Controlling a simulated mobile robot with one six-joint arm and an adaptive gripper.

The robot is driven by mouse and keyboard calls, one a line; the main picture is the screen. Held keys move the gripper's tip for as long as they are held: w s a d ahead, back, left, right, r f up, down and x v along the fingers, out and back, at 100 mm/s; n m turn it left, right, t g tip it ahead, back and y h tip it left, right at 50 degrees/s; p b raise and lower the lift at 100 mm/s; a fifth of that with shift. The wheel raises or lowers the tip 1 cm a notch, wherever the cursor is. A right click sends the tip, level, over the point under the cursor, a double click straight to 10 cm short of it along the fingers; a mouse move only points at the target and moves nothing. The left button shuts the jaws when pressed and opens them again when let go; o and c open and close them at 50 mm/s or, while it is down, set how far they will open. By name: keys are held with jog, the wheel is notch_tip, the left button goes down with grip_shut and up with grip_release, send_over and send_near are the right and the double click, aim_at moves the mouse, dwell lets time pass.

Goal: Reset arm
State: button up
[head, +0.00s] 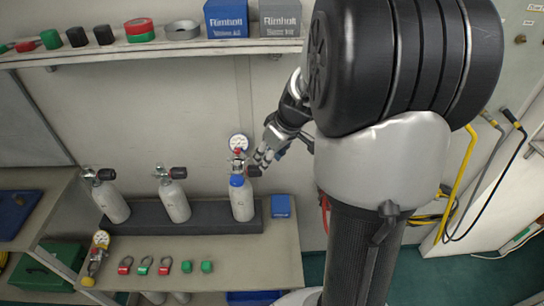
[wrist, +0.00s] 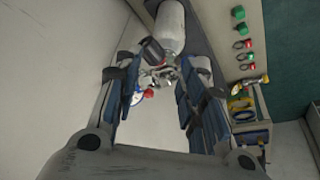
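My gripper (head: 265,158) is beside the valve of the rightmost grey cylinder (head: 242,203), which stands upright and has a blue band round its neck. A round white gauge (head: 239,142) shows above that valve. In the wrist view my gripper (wrist: 155,98) has its two fingers spread wide apart. The cylinder (wrist: 171,28) and its valve lie beyond and between the fingertips. I cannot tell whether a finger touches the valve.
Two more grey cylinders (head: 175,202) (head: 115,203) stand to the left on a dark rack (head: 190,224). Shackles and green caps (head: 207,266) lie on the bench in front. A shelf (head: 150,52) with boxes (head: 226,18) hangs above. Yellow and black hoses (head: 462,185) hang at right.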

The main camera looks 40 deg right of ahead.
jog(key=shift+s+d, duration=0.1)
jog(key=shift+s, duration=0.4)
